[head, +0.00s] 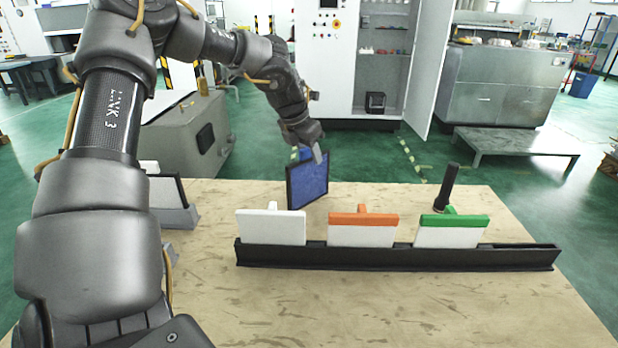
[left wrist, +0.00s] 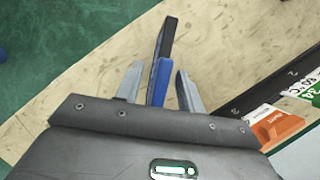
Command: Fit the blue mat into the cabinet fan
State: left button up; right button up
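The blue mat (head: 308,181), a blue panel in a thin black frame, is on edge and turned at an angle above the far part of the table, behind the black rack. No holder shows under it; I cannot tell if its bottom edge touches the table. My left gripper (head: 318,157) is at its top edge. In the left wrist view, the two fingers (left wrist: 159,80) are on either side of the mat's blue part (left wrist: 158,85), with its black edge beyond. I cannot identify the cabinet fan with certainty. My right gripper is out of view.
A long black rack (head: 400,259) holds white (head: 271,228), orange-topped (head: 362,230) and green-topped (head: 452,231) panels. A black rod (head: 447,188) stands behind the green one. A grey stand (head: 180,216) with a black-edged panel is at left, partly behind my arm. The front tabletop is clear.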

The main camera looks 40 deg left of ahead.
pick_arm(q)
jog(key=shift+x, duration=0.8)
jog(key=shift+c, duration=0.5)
grip_shut()
jog(key=shift+r, duration=0.15)
